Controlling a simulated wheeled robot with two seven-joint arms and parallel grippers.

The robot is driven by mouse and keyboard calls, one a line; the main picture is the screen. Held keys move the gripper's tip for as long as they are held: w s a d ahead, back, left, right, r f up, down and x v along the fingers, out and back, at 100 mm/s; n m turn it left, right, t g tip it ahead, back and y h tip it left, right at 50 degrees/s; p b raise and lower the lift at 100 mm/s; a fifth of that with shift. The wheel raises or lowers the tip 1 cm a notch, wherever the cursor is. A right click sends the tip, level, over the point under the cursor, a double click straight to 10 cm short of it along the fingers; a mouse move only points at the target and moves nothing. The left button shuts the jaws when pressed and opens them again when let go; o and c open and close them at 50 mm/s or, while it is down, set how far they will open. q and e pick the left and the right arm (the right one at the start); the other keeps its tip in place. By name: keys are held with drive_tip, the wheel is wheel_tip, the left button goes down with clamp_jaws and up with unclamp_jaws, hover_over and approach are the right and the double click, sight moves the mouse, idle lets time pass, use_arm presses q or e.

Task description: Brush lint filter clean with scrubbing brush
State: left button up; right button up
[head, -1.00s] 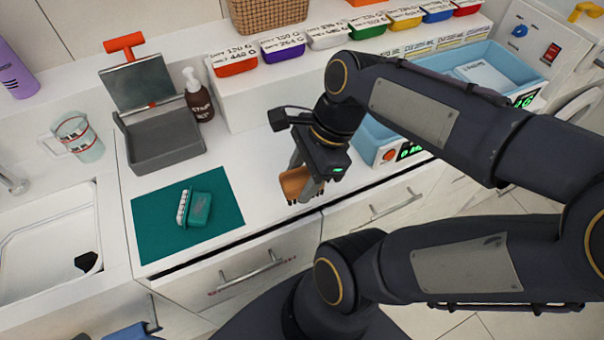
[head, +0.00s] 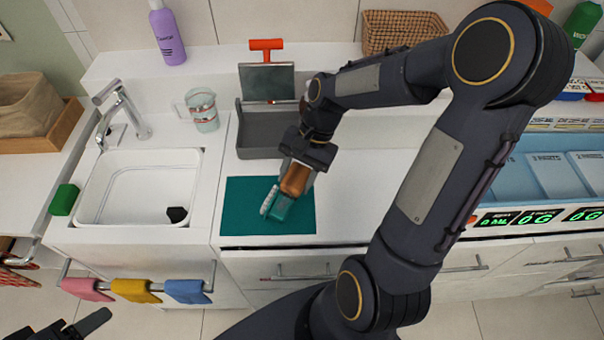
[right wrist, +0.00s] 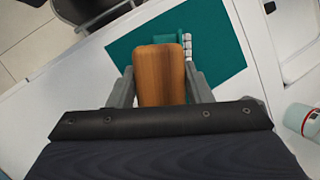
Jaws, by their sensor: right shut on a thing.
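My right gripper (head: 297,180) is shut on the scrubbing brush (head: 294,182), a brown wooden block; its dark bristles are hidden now. In the right wrist view the brush (right wrist: 160,75) sits between both fingers (right wrist: 160,90). The teal lint filter (head: 279,208), with a pale bumpy strip along its left side, lies on the dark green mat (head: 240,205). The brush is over the filter's upper end; I cannot tell whether they touch. In the wrist view the filter (right wrist: 168,38) is partly hidden behind the brush. My left gripper (head: 85,326) is partly in view at the bottom left.
A grey open bin (head: 262,138) stands behind the mat. A sink (head: 140,190) and a measuring cup (head: 203,110) are left of it. Three cloths (head: 133,290) hang on the front rail. Blue trays (head: 525,175) with scales are at the right. Counter right of the mat is clear.

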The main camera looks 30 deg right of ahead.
drive_tip(key=shift+w+a+f+b, duration=0.1)
drive_tip(key=shift+w+f+b, duration=0.1)
drive_tip(key=shift+f+b, duration=0.85)
drive_tip(key=shift+w+a+f+b, duration=0.1)
drive_tip(key=shift+w+f+b, duration=0.05)
drive_tip(key=shift+f+b, duration=0.9)
drive_tip(key=shift+w+f, duration=0.1)
drive_tip(key=shift+f, duration=0.3)
drive_tip(key=shift+w+a+f+b, duration=0.15)
drive_tip(key=shift+f+b, duration=0.35)
drive_tip(key=shift+f, duration=0.25)
